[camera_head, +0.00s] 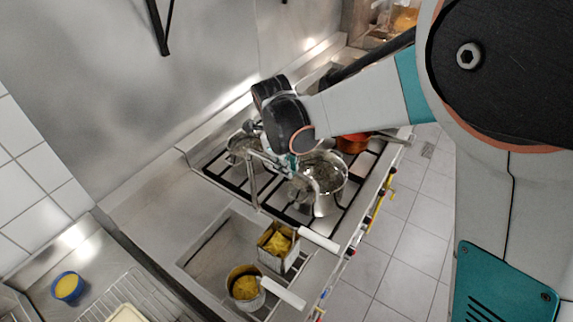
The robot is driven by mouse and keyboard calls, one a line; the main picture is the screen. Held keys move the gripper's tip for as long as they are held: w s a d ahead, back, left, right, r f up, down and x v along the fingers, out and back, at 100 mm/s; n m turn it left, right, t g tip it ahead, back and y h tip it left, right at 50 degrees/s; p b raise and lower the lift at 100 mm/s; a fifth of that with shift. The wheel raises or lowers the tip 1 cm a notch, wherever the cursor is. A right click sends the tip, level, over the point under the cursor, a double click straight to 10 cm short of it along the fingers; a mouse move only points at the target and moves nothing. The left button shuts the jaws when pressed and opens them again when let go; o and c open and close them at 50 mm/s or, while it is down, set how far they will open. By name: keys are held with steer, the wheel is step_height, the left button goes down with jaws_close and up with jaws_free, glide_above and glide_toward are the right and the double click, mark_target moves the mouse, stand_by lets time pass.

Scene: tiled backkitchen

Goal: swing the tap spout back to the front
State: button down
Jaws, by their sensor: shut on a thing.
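The tap is a thin metal fixture whose upright part (253,187) rises between the cooker grate and the basin. Its spout (265,160) runs right from the top of the upright, over the grate and towards a steel pot. My gripper (288,164) is at the spout's right end and is shut on it. My dark wrist covers part of the gripper from above, so the fingertips are small and partly hidden.
A steel pot (322,177) stands on the black grate close under my gripper. An orange pan (352,144) is beyond it. Two handled baskets with yellow food, one square (291,262) and one round (260,299), sit at the basin (203,261). The wall rises behind.

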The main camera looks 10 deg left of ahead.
steer(key=c, duration=1.6)
jaws_free()
steer(key=shift+o, duration=0.2)
steer(key=shift+r, duration=0.1)
step_height(320, 180, up, 12)
steer(key=s+a, duration=0.1)
steer(key=s, duration=0.1)
steer(key=shift+s, duration=0.2)
